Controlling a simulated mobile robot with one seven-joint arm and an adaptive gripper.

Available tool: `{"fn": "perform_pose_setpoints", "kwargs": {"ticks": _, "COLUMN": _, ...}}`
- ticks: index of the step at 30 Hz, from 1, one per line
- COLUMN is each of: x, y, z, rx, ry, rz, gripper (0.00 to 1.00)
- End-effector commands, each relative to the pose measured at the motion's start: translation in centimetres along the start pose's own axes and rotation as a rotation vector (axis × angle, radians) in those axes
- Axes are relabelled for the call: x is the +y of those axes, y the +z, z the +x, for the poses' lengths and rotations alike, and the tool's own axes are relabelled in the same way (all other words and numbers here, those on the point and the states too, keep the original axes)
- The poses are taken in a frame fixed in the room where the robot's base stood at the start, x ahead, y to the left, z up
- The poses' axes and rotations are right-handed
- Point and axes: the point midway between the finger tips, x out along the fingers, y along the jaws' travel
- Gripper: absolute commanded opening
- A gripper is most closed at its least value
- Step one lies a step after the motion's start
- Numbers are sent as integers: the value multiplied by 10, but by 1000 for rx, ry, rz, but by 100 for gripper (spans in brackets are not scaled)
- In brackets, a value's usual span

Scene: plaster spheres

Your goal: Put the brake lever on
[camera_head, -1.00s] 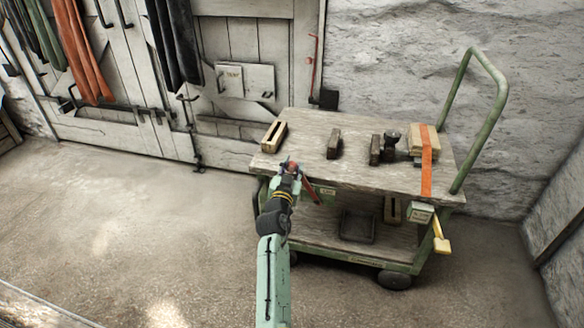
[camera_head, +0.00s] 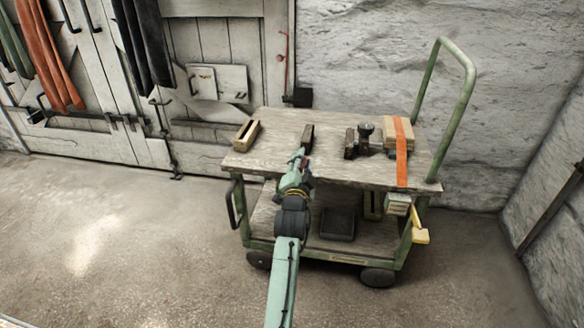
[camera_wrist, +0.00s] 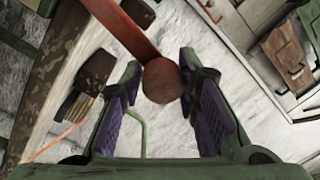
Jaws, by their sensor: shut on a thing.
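The brake lever is a red bar (camera_wrist: 118,22) with a round, dull red knob (camera_wrist: 162,83), seen in the wrist view. My gripper (camera_wrist: 160,70) is shut on the knob, one purple-padded finger on each side. In the head view my gripper (camera_head: 301,162) is at the front edge of the cart's wooden top (camera_head: 262,150). Only a little red shows there; my arm hides most of the lever and its lower end. The green-framed cart (camera_head: 408,240) stands by the wall.
On the cart top are a slotted wooden block (camera_head: 247,132), a dark block (camera_head: 307,137), a dark knobbed tool (camera_head: 366,134) and wood under an orange strap (camera_head: 401,150). A dark tray (camera_head: 338,223) lies on the lower shelf. The floor at left is clear.

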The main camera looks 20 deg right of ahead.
Motion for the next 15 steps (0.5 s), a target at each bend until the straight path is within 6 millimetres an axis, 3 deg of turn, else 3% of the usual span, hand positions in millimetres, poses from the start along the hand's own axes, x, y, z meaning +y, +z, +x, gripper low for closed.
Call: {"fn": "perform_pose_setpoints", "kwargs": {"ticks": 15, "x": 44, "y": -21, "z": -3, "rx": 14, "ry": -3, "rz": 313, "gripper": 0}}
